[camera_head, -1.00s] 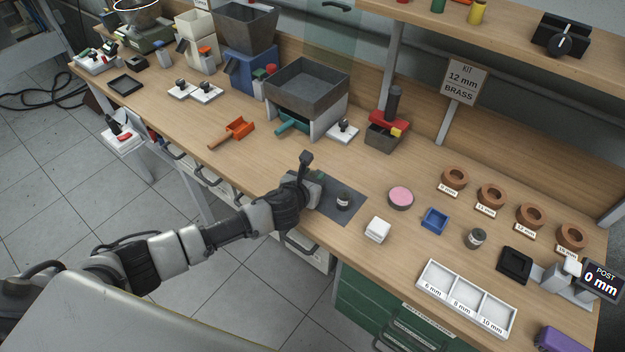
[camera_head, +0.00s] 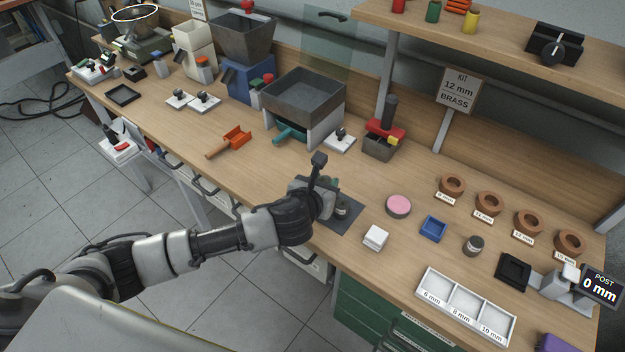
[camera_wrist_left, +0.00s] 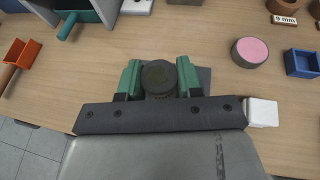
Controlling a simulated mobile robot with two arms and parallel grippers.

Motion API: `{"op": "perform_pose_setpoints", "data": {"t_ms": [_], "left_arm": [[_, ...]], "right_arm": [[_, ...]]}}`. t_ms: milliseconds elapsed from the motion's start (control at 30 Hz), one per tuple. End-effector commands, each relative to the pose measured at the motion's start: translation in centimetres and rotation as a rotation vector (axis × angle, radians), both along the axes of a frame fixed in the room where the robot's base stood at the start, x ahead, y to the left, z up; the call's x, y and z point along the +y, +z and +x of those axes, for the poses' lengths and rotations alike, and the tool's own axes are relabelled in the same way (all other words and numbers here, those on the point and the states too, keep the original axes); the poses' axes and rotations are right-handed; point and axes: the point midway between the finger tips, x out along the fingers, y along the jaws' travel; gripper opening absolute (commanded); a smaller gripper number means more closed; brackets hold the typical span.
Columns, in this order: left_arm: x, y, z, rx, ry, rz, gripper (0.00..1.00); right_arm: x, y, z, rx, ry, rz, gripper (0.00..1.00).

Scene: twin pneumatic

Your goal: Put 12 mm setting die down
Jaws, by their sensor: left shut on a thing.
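The setting die (camera_head: 342,208) is a short dark cylinder with a paler band; its size marking is not readable. It is at the dark grey mat (camera_head: 340,225) near the bench's front edge. My left gripper (camera_head: 336,202) is shut on it, and in the left wrist view the die (camera_wrist_left: 158,76) sits between the green jaws (camera_wrist_left: 158,84). From these views I cannot tell whether its base touches the mat. My right gripper is not in view.
Right of the mat are a white block (camera_head: 375,238), a pink-topped disc (camera_head: 398,206), a blue tray (camera_head: 433,228) and a similar grey cylinder (camera_head: 473,245). Labelled copper rings (camera_head: 488,204) stand behind them. A white sorting tray (camera_head: 466,305) lies in front. Bare wood lies behind the mat.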

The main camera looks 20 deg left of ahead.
Motion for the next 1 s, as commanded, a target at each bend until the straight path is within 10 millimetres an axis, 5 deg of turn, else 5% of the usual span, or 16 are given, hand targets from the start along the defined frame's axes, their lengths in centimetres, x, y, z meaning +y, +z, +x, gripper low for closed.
{"op": "perform_pose_setpoints", "data": {"t_ms": [233,567,767,1000], "left_arm": [[-2.9,2.5,-2.8,-0.003,-0.002,-0.002,0.02],[-3.6,3.1,-4.2,0.001,0.000,-0.001,0.02],[-2.3,3.0,-7.6,0.007,0.010,-0.005,0.02],[2.0,4.1,-13.0,0.004,0.068,-0.003,0.02]], "right_arm": [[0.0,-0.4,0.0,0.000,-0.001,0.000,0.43],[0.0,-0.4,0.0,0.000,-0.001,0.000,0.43],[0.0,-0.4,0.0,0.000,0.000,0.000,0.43],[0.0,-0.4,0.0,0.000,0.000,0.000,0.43]]}}
